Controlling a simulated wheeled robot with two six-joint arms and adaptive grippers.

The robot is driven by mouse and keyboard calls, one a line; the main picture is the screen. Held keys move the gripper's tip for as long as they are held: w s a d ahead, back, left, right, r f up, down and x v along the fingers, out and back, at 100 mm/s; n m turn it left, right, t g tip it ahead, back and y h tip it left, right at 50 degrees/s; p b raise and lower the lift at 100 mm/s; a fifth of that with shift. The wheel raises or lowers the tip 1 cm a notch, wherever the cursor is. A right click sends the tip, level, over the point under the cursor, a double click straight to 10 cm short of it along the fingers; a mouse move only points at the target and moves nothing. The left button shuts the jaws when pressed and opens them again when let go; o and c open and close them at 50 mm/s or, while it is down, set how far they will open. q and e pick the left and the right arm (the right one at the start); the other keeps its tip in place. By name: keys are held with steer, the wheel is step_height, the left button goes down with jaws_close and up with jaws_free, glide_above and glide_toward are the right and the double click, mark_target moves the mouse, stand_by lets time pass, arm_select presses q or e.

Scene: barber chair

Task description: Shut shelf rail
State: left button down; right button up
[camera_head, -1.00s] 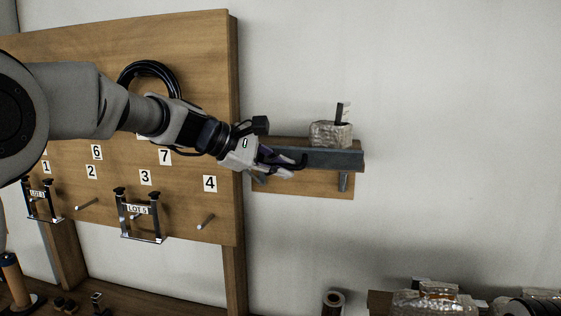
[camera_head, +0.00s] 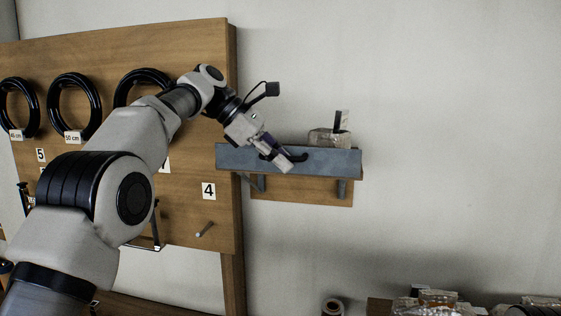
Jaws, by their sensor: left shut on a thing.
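The blue-grey shelf rail (camera_head: 333,163) runs level along the front of the small wall shelf right of the pegboard. Its left end overlaps the board's right edge in the picture. A dark curved handle (camera_head: 299,155) sits on the rail's front face near its middle. My left gripper (camera_head: 280,160) reaches down from the upper left and is shut on the handle; its fingers hide part of it. My right gripper is not in view.
A clear block-like container (camera_head: 328,138) with a dark upright piece stands on the shelf behind the rail. The wooden pegboard (camera_head: 190,50) with black rings and pegs is at left. Wrapped goods (camera_head: 438,298) lie lower right. The wall at right is bare.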

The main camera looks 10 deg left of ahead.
arm_select(q)
steer(key=shift+r, duration=0.1)
stand_by(0.6)
steer(key=c, duration=1.5)
jaws_free()
steer(key=shift+w+d, duration=0.1)
